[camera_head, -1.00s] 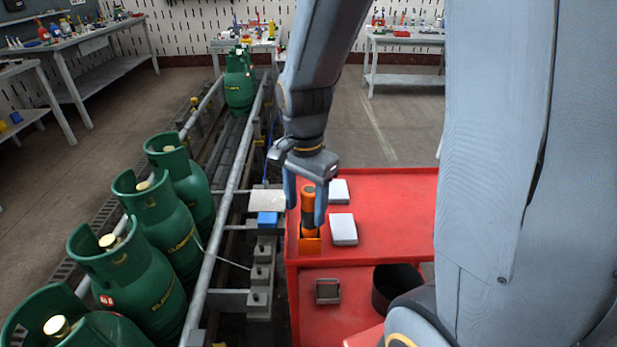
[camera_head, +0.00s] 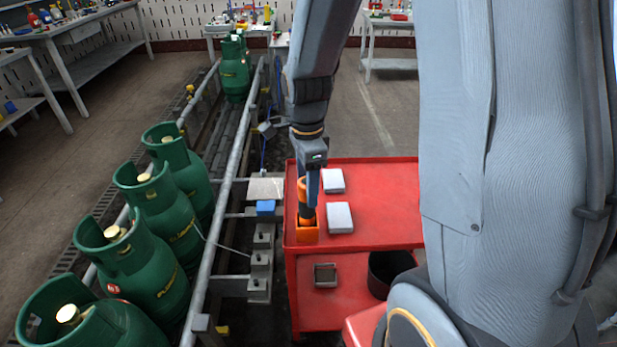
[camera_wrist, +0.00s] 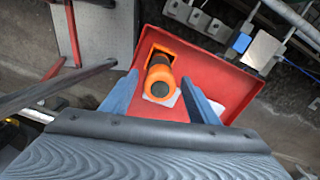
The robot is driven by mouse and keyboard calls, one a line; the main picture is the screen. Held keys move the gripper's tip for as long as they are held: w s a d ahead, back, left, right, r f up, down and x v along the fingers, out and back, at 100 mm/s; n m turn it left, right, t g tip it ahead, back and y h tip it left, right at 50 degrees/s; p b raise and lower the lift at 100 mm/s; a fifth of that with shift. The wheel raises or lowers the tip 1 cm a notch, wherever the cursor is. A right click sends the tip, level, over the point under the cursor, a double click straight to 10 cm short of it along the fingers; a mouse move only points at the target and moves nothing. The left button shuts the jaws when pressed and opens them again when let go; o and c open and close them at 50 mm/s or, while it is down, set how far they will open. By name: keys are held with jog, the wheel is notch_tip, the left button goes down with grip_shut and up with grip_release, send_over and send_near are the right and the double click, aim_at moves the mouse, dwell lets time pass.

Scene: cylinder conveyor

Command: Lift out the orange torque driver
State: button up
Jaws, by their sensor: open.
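The orange and black torque driver (camera_head: 304,211) stands upright in an orange holder (camera_head: 307,233) at the left edge of the red cart's top. In the wrist view the driver (camera_wrist: 160,76) is seen from above, its dark round end toward me and the orange holder (camera_wrist: 152,50) around its base. My gripper (camera_head: 311,196) is open, pointing down over the driver. In the wrist view its two blue-grey fingers (camera_wrist: 160,98) are spread, one on each side of the driver. I cannot tell whether either finger touches it.
The red cart (camera_head: 375,185) also bears two white boxes (camera_head: 339,217) right of the driver. An open grey box (camera_head: 325,274) and a dark round bin (camera_head: 388,270) sit on its lower level. Green cylinders (camera_head: 160,260) line the conveyor (camera_head: 220,190) at left, with a blue block (camera_head: 265,207) beside it.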

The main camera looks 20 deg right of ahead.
aim_at(307, 210)
jog(key=shift+f+p, duration=0.45)
jog(key=shift+f, duration=2.5)
grip_shut()
jog(key=c, duration=0.7)
grip_release()
jog(key=c, duration=0.5)
jog(key=shift+r, duration=0.2)
